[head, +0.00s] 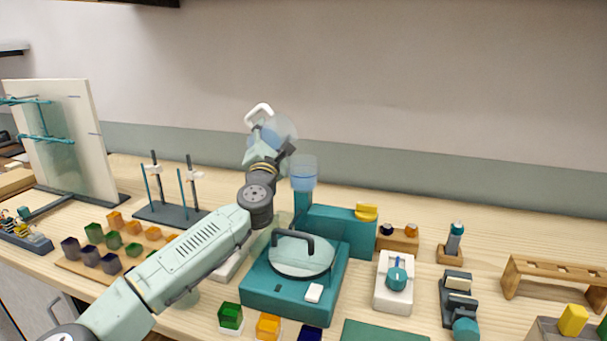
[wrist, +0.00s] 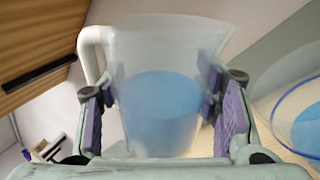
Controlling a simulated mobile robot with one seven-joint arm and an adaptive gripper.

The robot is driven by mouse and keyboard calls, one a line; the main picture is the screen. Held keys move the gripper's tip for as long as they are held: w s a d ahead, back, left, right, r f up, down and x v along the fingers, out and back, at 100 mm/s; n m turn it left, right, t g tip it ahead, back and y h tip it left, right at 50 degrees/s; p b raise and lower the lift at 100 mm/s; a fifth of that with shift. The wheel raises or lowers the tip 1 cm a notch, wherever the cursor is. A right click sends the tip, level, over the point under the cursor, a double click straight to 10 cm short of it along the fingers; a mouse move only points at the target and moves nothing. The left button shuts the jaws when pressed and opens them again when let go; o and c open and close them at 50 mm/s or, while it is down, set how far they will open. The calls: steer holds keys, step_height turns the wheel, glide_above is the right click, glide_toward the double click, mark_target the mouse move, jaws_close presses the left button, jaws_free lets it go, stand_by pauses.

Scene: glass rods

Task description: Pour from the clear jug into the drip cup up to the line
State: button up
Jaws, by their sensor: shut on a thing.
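The clear jug (wrist: 155,60) has a white handle and blue liquid in it. In the wrist view my gripper (wrist: 158,100) is shut on the jug, one pad on each side. In the head view the jug (head: 284,128) is raised and tilted, partly hidden behind my gripper (head: 270,145). The drip cup (head: 303,168) is a clear cup with blue liquid, on top of a teal post just right of and below the jug. Its rim also shows at the right edge of the wrist view (wrist: 290,95).
A teal machine with a round lid (head: 301,255) stands below the cup, with a teal block (head: 340,228) behind it. Rod stands (head: 172,212) and several coloured cubes (head: 115,240) lie left. A white dial device (head: 394,280) and a wooden rack (head: 550,283) stand right.

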steer(key=shift+s+d+r+m+h+b, duration=0.15)
steer(key=shift+r+m+h+b, duration=0.35)
steer(key=shift+m, duration=0.75)
steer(key=shift+w+d+r+m+h+b, duration=0.1)
steer(key=shift+r+m+h+b, duration=0.1)
steer(key=shift+r+m+h, duration=0.8)
stand_by(3.5)
steer(key=shift+f+t+y, duration=0.3)
steer(key=shift+f+y, duration=0.05)
steer(key=shift+y, duration=0.05)
